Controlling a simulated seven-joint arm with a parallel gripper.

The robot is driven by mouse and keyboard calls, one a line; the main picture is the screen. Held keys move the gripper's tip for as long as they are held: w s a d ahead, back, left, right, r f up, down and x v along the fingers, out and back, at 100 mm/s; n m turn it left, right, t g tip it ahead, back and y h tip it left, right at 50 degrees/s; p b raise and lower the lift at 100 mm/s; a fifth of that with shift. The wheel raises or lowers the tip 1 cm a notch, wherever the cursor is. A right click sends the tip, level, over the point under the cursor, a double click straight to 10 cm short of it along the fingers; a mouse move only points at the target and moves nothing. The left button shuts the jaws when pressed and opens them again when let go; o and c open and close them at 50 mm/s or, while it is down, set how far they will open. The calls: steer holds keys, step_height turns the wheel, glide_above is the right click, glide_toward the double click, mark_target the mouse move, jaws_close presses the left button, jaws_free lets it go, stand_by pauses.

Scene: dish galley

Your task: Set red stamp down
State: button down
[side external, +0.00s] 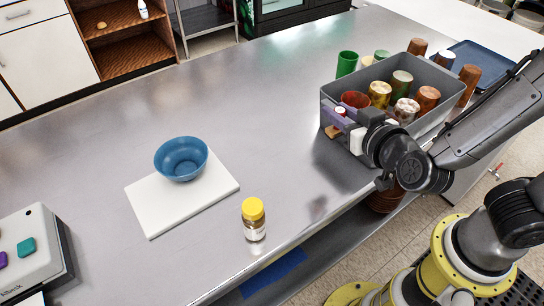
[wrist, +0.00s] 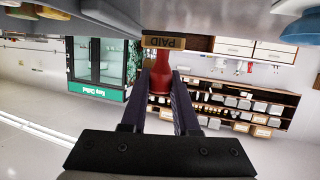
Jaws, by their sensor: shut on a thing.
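The red stamp (wrist: 160,78) has a red handle and a wooden base marked PAID. My gripper (wrist: 163,84) is shut on its handle, with a dark finger on each side. In the wrist view, which is upside down, the base lies at the edge of the grey counter surface. In the side view, my gripper (side external: 338,119) is beside the near left corner of the grey bin, and the stamp's wooden base (side external: 333,132) shows low, below the purple fingers. The base is close to the counter (side external: 270,110); I cannot tell whether it touches.
The grey bin (side external: 440,122) holds several cups right beside my gripper. Green cups (side external: 347,64) stand behind it, and brown cups and a blue tray (side external: 482,62) to the right. A blue bowl (side external: 181,160) on a white board (side external: 148,217) and a yellow-lidded jar (side external: 254,222) stand left. Mid-counter is clear.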

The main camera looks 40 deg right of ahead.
steer(key=shift+n+y, duration=0.5)
steer(key=shift+y, duration=0.4)
steer(key=w+a+f, duration=0.2)
steer(key=w+f, duration=0.1)
steer(key=w+a+f, duration=0.2)
steer(key=w+a, duration=0.1)
steer(key=w+a+f, duration=0.3)
steer(key=w, duration=0.1)
steer(key=shift+f, duration=0.3)
steer(key=shift+w+f, duration=0.2)
steer(key=shift+w+a+f, duration=0.1)
steer(key=shift+f, duration=1.45)
steer(key=shift+f, duration=0.2)
steer(key=c, duration=0.7)
jaws_free()
steer(key=shift+o, duration=0.2)
steer(key=shift+r, duration=0.1)
